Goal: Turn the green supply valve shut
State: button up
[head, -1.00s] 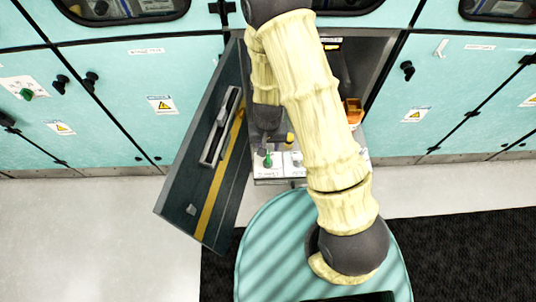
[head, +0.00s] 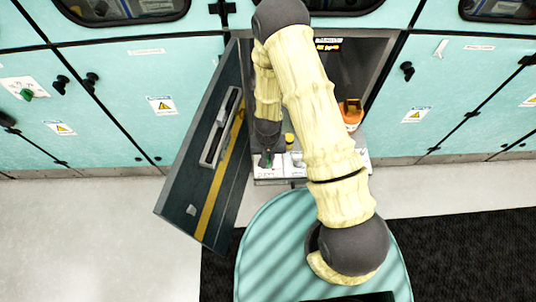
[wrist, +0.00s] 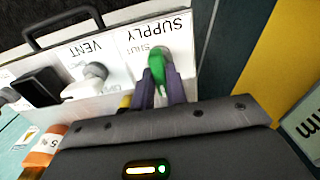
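The green supply valve (wrist: 157,64) is on a white panel marked SUPPLY, with a small SHUT mark beside it, in the wrist view. Its green handle is between the two purple fingers of my gripper (wrist: 160,88). The fingers are on either side of it, but I cannot tell whether they press on it or stand just apart. In the head view my gripper (head: 266,160) is low in the open cabinet, at the left end of the white panel (head: 269,172), and mostly covers the valve.
A black handle (wrist: 62,24) is at the panel's edge. The open cabinet door (head: 208,150) stands close on the left. An orange item (head: 351,110) is inside on the right.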

grip_shut()
jog(key=shift+m, duration=0.4)
jog(key=m, duration=0.3)
jog(key=shift+m, duration=0.3)
jog(key=m, duration=0.9)
jog(key=shift+b, duration=0.35)
jog(key=m, duration=0.4)
jog(key=shift+m, duration=0.4)
jog(key=o, duration=0.6)
grip_release()
